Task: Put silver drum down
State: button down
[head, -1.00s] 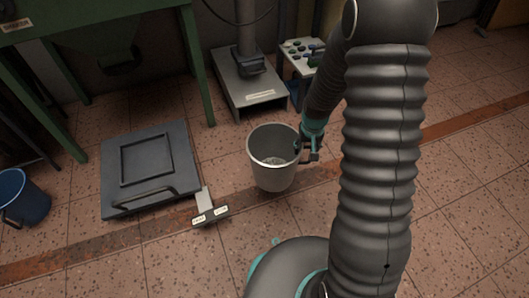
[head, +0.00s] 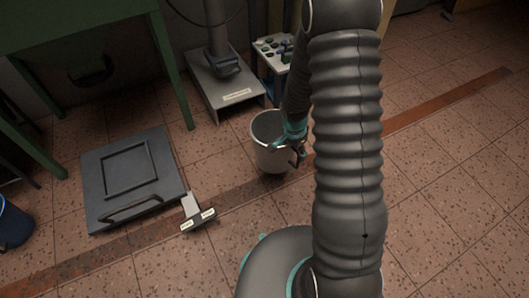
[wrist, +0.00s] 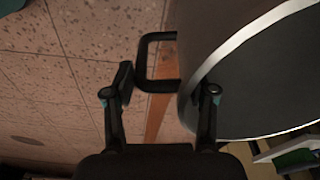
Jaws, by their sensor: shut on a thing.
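The silver drum (head: 264,155) is an open, bucket-like metal vessel, upright in the middle of the head view. In the wrist view its wall and bright rim (wrist: 243,48) fill the right side, and a black loop handle (wrist: 141,62) sticks out to the left. My gripper (head: 297,150) is at the drum's right side in the head view. Its two fingers also show in the wrist view (wrist: 165,88), at the handle and wall. It is shut on the drum; the exact contact is partly hidden. I cannot tell whether the drum's bottom touches the floor.
A grey floor hatch (head: 130,178) with a bar handle lies left, with a small T-shaped marker stand (head: 198,217) beside it. A grey machine base (head: 228,88) and small parts table (head: 275,50) stand behind. A blue bucket (head: 14,225) is far left. Tiled floor at right is clear.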

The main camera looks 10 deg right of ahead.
jog(key=shift+s+d+f+m, duration=0.1)
jog(key=shift+d+f+m, duration=0.1)
jog(key=shift+m, duration=0.4)
jog(key=shift+d+f+m, duration=0.1)
jog(key=shift+d+m, duration=0.05)
jog(key=shift+m, duration=0.45)
jog(key=w+a+f, duration=0.1)
jog(key=w+f, duration=0.1)
jog(key=w, duration=0.1)
jog(key=w+a+f, duration=0.2)
jog(key=w, duration=0.2)
jog(key=w+a+f, duration=0.2)
jog(key=w, duration=0.1)
jog(key=shift+w+f+p, duration=0.15)
jog(key=shift+f+p, duration=0.25)
jog(key=shift+f, duration=2.05)
jog(key=shift+c, duration=1.8)
grip_release()
